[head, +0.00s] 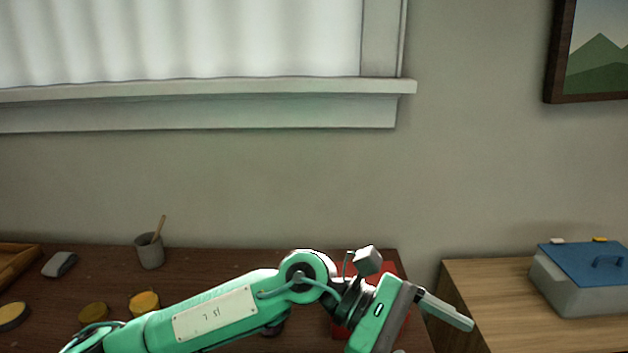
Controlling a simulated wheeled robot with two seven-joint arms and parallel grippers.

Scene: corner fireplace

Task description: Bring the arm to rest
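My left arm comes in low from the left and reaches across the dark table. My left gripper (432,335) is at its end, over the gap between the dark table and the wooden cabinet. The other finger is mostly below the picture's edge. The gripper looks open, with nothing seen in it. My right gripper is not in view.
Behind the arm on the dark table (215,268) is a red object (388,268), partly hidden. A grey cup (150,254), grey block (60,264) and yellow-topped round pieces (144,303) stand left. A blue-lidded box (585,290) sits on the wooden cabinet (490,280).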

